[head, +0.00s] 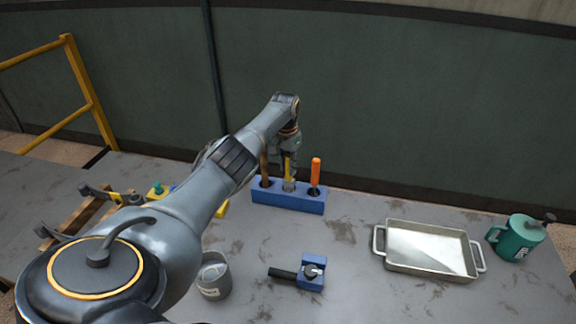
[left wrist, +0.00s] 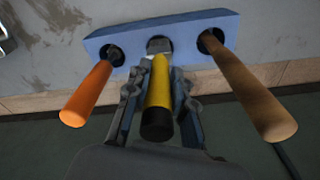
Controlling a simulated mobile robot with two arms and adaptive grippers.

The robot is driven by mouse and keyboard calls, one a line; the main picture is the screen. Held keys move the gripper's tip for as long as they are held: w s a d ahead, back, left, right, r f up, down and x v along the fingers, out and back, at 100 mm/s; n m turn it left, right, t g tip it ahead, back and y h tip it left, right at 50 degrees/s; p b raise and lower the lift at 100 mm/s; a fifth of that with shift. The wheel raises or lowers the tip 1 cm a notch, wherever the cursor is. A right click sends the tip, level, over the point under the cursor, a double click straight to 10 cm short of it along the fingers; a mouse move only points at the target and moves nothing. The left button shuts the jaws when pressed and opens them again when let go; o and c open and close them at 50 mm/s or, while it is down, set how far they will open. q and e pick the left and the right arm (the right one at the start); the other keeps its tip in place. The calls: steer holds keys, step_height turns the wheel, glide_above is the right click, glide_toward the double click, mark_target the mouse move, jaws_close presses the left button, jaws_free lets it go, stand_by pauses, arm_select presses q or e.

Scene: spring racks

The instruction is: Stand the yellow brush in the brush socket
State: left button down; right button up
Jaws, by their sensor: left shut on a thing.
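The yellow brush (head: 288,169) stands upright at the middle hole of a blue socket block (head: 290,204) near the back of the table. In the left wrist view the yellow brush (left wrist: 158,92) has a black end and its metal part meets the middle hole of the block (left wrist: 185,25). How deep it sits I cannot tell. My left gripper (left wrist: 158,105) is shut on the yellow handle, above the block; it also shows in the head view (head: 289,165). My right gripper is not in view.
An orange-handled tool (head: 315,172) and a brown wooden-handled tool (head: 264,165) stand in the outer holes, close beside the gripper. A metal tray (head: 428,225), a green can (head: 519,238), a blue-and-black tool (head: 310,273) and a grey bucket (head: 213,280) stand on the table.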

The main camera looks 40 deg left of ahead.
arm_select(q)
steer(key=shift+f, duration=0.1)
steer(key=shift+f+b, duration=1.2)
steer(key=shift+f, duration=0.05)
steer(key=c, duration=1.1)
jaws_free()
steer(key=shift+o, duration=0.2)
steer(key=shift+r, duration=0.1)
